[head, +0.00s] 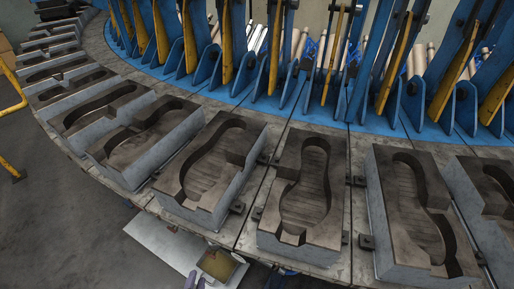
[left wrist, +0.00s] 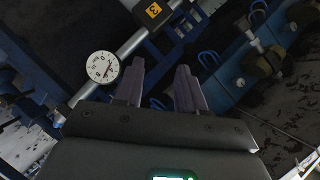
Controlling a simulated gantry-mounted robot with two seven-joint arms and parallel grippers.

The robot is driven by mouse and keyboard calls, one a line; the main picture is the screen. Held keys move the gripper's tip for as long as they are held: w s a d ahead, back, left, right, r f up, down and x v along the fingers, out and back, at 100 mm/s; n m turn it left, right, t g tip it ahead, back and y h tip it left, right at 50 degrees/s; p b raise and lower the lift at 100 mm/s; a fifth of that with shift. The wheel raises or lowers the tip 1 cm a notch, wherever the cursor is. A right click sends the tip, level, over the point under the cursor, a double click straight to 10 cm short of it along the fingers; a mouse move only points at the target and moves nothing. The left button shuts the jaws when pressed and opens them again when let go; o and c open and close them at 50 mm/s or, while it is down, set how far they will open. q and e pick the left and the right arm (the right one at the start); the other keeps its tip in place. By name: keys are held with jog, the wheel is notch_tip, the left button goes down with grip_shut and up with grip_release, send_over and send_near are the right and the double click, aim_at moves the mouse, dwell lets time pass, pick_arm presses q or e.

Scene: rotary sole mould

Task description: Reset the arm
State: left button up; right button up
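My left gripper (head: 195,282) shows only as small purple-grey fingertips at the bottom edge of the head view, below the ring of sole moulds. In the left wrist view its two fingers (left wrist: 159,88) stand apart with nothing between them. The gripper is open and empty. My right gripper is in neither view. The sole moulds, such as the middle one (head: 306,190), sit in a curved row on the rotary table (head: 255,215). Their sole-shaped cavities look empty.
Blue brackets with yellow bars (head: 228,45) line the ring's inner side. A pale plate (head: 165,242) with a yellowish piece (head: 217,264) lies below the ring, close to my left gripper.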

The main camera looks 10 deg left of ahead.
pick_arm(q)
jog(key=s+d+r+n+g+h+p, duration=0.1)
jog(key=d+r+n+g+p, duration=0.15)
jog(key=r, duration=0.75)
jog(key=d+r+n+g+h+p, duration=0.2)
jog(key=r+p, duration=0.1)
jog(key=r, duration=0.7)
jog(key=s+d+r+n+g+p, duration=0.1)
jog(key=s+r+n+g+p, duration=0.15)
jog(key=s+r+g, duration=0.6)
notch_tip(320, 180, up, 34)
jog(key=s+t+p, duration=0.1)
jog(key=t+p, duration=0.2)
jog(key=p, duration=3.2)
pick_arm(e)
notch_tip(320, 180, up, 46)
pick_arm(q)
notch_tip(320, 180, down, 75)
jog(key=b, duration=7.4)
jog(key=shift+s+r+b, duration=0.15)
jog(key=shift+b, duration=0.25)
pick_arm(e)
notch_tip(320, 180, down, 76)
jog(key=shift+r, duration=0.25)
pick_arm(q)
jog(key=shift+r, duration=0.1)
